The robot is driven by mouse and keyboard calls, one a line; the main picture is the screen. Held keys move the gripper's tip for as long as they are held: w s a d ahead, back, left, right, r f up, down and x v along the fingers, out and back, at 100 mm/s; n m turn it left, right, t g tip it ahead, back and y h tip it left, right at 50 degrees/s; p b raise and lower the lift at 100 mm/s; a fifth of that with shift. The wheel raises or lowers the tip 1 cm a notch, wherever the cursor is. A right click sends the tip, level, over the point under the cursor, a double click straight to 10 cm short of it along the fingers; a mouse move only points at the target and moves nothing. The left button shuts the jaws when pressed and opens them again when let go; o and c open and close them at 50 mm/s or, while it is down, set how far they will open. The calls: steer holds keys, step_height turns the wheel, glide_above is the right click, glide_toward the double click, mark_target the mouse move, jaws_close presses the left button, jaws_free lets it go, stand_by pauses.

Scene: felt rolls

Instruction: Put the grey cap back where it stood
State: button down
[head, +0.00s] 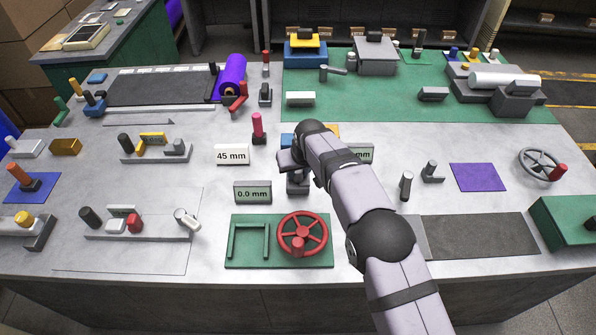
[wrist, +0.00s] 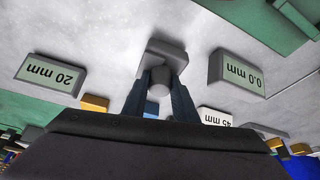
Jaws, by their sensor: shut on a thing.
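The grey cap (wrist: 160,82), a short grey cylinder, is between the two dark fingers of my gripper (wrist: 160,90) in the wrist view. My gripper is shut on it. Right beyond the cap is a grey block (wrist: 168,50); I cannot tell whether the cap touches it. In the head view, my gripper (head: 297,173) is over the middle of the bench and mostly hides the cap. The grey block (head: 298,188) shows just below it.
A 0.0 mm display (head: 252,192) and a 45 mm card (head: 232,154) stand left of my gripper. A 20 mm display (wrist: 50,75) is on the other side. A red handwheel (head: 302,235) on a green plate is in front.

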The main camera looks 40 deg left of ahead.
mark_target(299, 172)
steer(key=shift+f, duration=0.35)
steer(key=c, duration=1.4)
jaws_free()
steer(key=shift+o, duration=0.2)
steer(key=shift+b, duration=0.3)
steer(key=shift+b+v, duration=1.45)
steer(key=shift+v, duration=2.2)
